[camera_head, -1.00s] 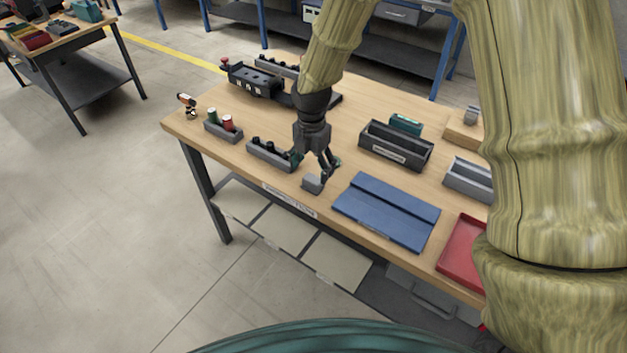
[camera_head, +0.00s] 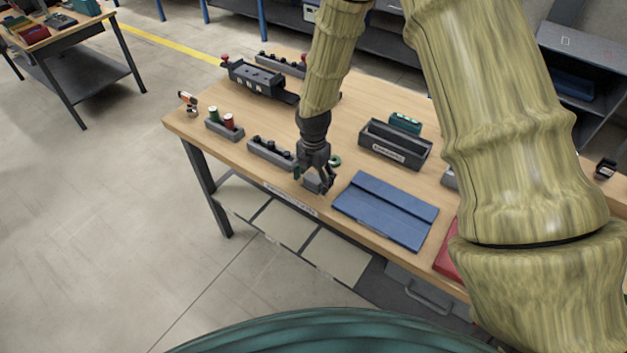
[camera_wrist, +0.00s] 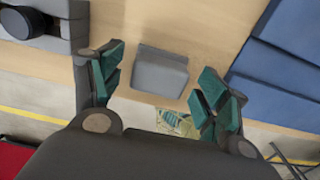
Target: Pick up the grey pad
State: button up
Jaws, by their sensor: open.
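The grey pad (camera_wrist: 160,72) is a small block with rounded corners, lying on the wooden table close to its front edge. In the wrist view it shows between and just beyond my two green-tipped fingers, with a gap on each side. My gripper (camera_wrist: 158,88) is open and empty. In the head view my gripper (camera_head: 315,184) points down right over the grey pad (camera_head: 313,184), whose surface is partly hidden behind the fingers. I cannot tell the exact height of the fingertips over the table.
A blue folded mat (camera_head: 388,210) lies to the right of the pad. A grey holder with black pieces (camera_head: 270,153) stands to the left. A dark open box (camera_head: 395,145) stands behind the mat. The table (camera_head: 350,110) has some bare room behind my gripper.

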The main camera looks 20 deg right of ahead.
aim_at(313, 177)
jog(key=shift+f, duration=0.1)
jog(key=shift+w, duration=0.1)
jog(key=shift+c, duration=1)
jog(key=c, duration=0.9)
jog(key=shift+r+b, duration=0.65)
jog(key=shift+r, duration=0.2)
jog(key=shift+r+b, duration=0.55)
jog(key=shift+r, duration=0.4)
jog(key=s+a+r+b, duration=0.1)
jog(key=s+a+b, duration=0.3)
jog(key=s+a, duration=0.6)
jog(key=shift+s+a+r+b, duration=0.25)
jog(key=shift+s+a+b, duration=0.15)
jog(key=shift+s, duration=0.6)
